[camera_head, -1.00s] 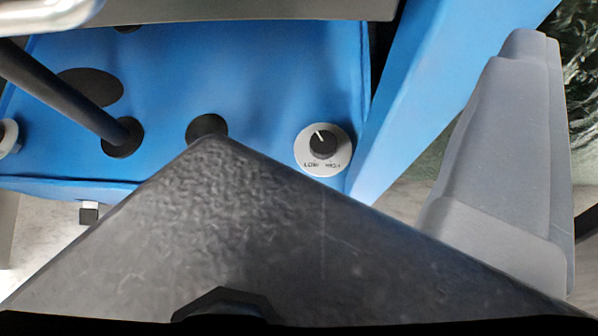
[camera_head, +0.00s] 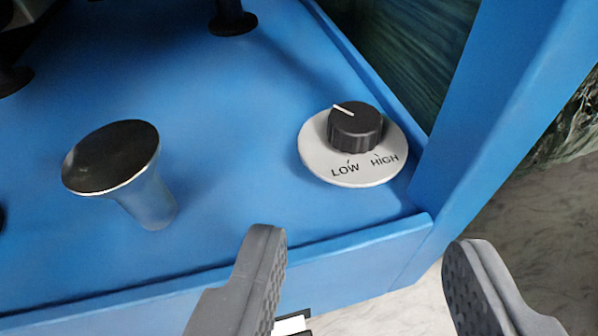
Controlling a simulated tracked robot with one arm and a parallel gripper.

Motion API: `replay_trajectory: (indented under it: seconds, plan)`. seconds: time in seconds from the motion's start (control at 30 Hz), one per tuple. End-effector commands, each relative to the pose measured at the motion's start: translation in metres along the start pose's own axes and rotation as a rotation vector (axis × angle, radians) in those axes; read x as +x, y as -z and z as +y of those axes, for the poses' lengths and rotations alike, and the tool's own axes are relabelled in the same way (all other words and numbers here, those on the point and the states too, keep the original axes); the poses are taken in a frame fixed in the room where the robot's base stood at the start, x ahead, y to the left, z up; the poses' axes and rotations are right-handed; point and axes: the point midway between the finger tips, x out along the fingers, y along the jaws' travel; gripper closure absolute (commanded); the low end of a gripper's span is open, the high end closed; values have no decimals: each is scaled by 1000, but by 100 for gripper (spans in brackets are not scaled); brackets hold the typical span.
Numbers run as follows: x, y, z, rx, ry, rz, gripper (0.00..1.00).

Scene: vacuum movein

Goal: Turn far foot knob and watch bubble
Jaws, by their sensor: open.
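A black ribbed knob (camera_head: 356,126) sits on a round pale grey dial plate (camera_head: 325,168) marked LOW and HIGH. The dial is on the blue panel, near its right corner. The white line on the knob points to the upper left. I cannot tell whether this is the far foot knob. No bubble shows. My gripper (camera_head: 366,255) is open and empty, its two grey fingers spread wide. The fingertips appear below the dial in the picture, one to its left and one to its right, apart from the knob.
A flared metal post with a dark top (camera_head: 112,158) stands on the blue panel (camera_head: 235,170) at left. Dark round-based fittings (camera_head: 232,22) stand further back. A blue upright (camera_head: 500,80) rises right of the dial. Pale marbled floor (camera_head: 540,215) lies beyond the panel's front edge.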

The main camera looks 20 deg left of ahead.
Motion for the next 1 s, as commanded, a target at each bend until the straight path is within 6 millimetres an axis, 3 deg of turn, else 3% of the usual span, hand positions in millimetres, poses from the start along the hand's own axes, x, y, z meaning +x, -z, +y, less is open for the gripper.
replay_trajectory:
  seconds: [0.17, 0.7, 1.0]
  plan:
    - [7, -4, 2, 9, -8, 4, 55]
    - [100, -4, 11, 13, -19, 4, 55]
    - [130, -4, 10, 11, -17, 1, 55]
